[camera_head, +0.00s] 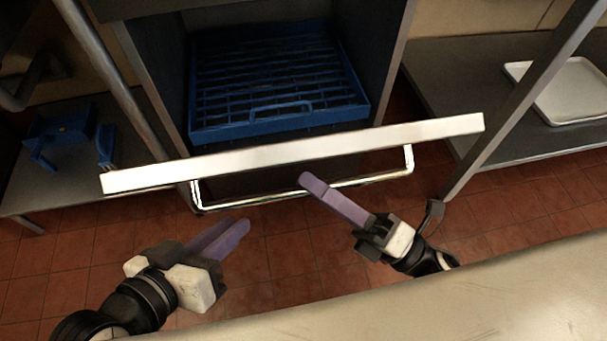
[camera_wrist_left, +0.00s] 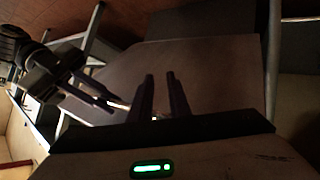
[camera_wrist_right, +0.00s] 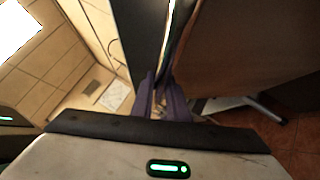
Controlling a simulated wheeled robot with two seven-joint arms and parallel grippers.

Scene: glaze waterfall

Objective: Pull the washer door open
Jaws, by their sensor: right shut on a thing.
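The washer door shows in the head view as a long pale top edge (camera_head: 290,155) across the front of the washer, with a chrome bar handle (camera_head: 255,198) on its near side. My right gripper (camera_head: 312,184) is shut on the handle near its middle. The right wrist view shows its two purple fingers (camera_wrist_right: 160,98) close together beside the door panel. My left gripper (camera_head: 236,228) is near the left part of the handle, apart from it. Its fingers (camera_wrist_left: 161,95) stand a little apart and empty, facing a broad panel in the left wrist view.
A blue dish rack (camera_head: 275,85) sits inside the washer behind the door edge. A shelf on the right bears a white tray (camera_head: 575,88). Blue items (camera_head: 62,128) lie on a low shelf at left. A pale counter (camera_head: 400,310) runs along the near side.

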